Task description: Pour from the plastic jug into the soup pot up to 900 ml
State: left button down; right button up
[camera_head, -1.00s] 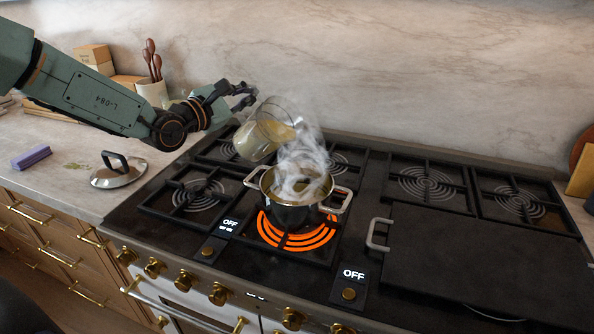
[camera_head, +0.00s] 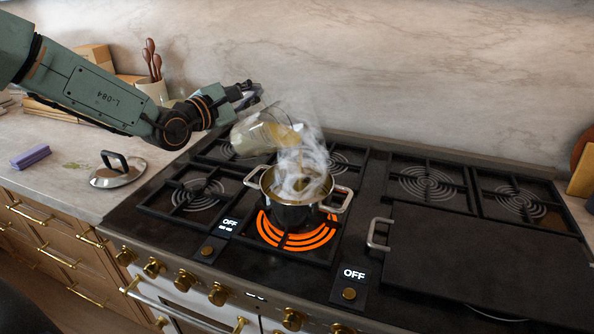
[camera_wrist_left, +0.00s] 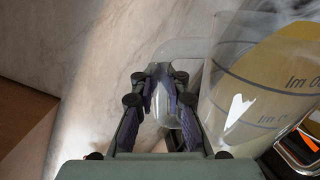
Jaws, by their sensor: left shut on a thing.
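The clear plastic jug (camera_head: 256,137) holds pale yellow liquid and is tilted to the right, its mouth above the left part of the soup pot. My left gripper (camera_head: 246,92) is shut on the jug's handle, which shows between the fingers in the left wrist view (camera_wrist_left: 172,100). The jug's body with its marking lines shows there at the right (camera_wrist_left: 245,100). The steel soup pot (camera_head: 290,213) stands upright on a glowing orange burner (camera_head: 297,240). Steam hides most of its inside, so its level cannot be told. My right gripper is out of view.
A pot lid (camera_head: 118,172) and a purple sponge (camera_head: 31,156) lie on the left counter (camera_head: 60,187). A utensil holder (camera_head: 153,90) stands behind. A dark griddle plate (camera_head: 470,258) with a handle covers the stove's right front. The other burners are empty.

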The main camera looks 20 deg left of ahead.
pick_arm(q)
jog(key=shift+r, duration=0.1)
dwell(0.3)
jog(key=shift+d+m, duration=0.2)
jog(key=shift+m, duration=0.1)
jog(key=shift+d, duration=0.1)
jog(key=shift+d+m+b, duration=0.15)
jog(key=shift+m+b, duration=0.15)
jog(key=shift+s, duration=0.1)
dwell(0.4)
jog(key=shift+d+m, duration=0.25)
jog(key=shift+m, duration=0.05)
